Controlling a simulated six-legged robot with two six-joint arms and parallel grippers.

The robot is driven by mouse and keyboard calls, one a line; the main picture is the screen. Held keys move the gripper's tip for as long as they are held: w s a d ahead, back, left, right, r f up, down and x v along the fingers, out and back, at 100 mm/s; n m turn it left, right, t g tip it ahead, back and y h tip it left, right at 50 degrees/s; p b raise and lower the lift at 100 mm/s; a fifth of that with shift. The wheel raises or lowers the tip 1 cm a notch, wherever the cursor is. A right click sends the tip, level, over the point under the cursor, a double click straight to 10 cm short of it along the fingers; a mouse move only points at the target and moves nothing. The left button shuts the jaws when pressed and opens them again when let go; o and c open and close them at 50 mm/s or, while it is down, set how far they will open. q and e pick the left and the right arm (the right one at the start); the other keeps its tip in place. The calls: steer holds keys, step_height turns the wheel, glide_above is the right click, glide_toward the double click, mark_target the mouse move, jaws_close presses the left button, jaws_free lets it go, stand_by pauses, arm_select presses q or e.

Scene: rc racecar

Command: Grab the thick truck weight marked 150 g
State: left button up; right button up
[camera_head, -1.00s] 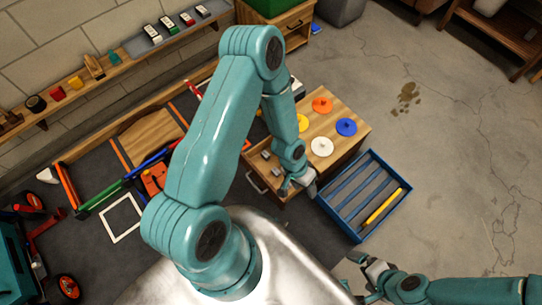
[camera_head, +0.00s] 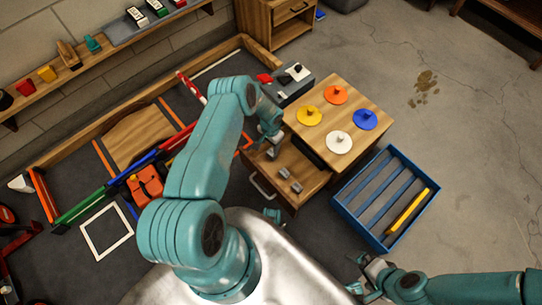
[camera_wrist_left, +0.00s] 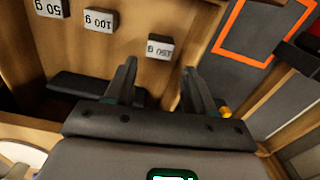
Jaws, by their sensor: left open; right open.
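Three grey weights with white labels lie in the open wooden drawer. In the left wrist view their upside-down labels read 50 g (camera_wrist_left: 47,8), 100 g (camera_wrist_left: 100,20) and 150 g (camera_wrist_left: 160,46). The 150 g weight appears between the fingertips, ahead of them. In the head view, two weights (camera_head: 283,172) (camera_head: 296,187) lie clear in the drawer; the one by my left gripper is partly hidden. My left gripper (camera_head: 270,146) is open and empty over the drawer's far left part; its fingers (camera_wrist_left: 160,80) show in the wrist view. My right gripper (camera_head: 368,275) is open and empty at the lower right.
The open drawer (camera_head: 262,166) belongs to a wooden cabinet whose top holds orange, yellow, white and blue discs (camera_head: 338,142). A blue slatted crate (camera_head: 345,212) with a yellow bar stands right of it. A grey box (camera_head: 290,88) stands behind.

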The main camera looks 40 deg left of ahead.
arm_select(q)
step_height(320, 180, down, 4)
steer(key=shift+d+r+b, duration=0.1)
steer(key=shift+b, duration=0.45)
step_height(320, 180, down, 5)
steer(key=b, duration=0.3)
steer(key=shift+f, duration=0.2)
steer(key=c, duration=0.8)
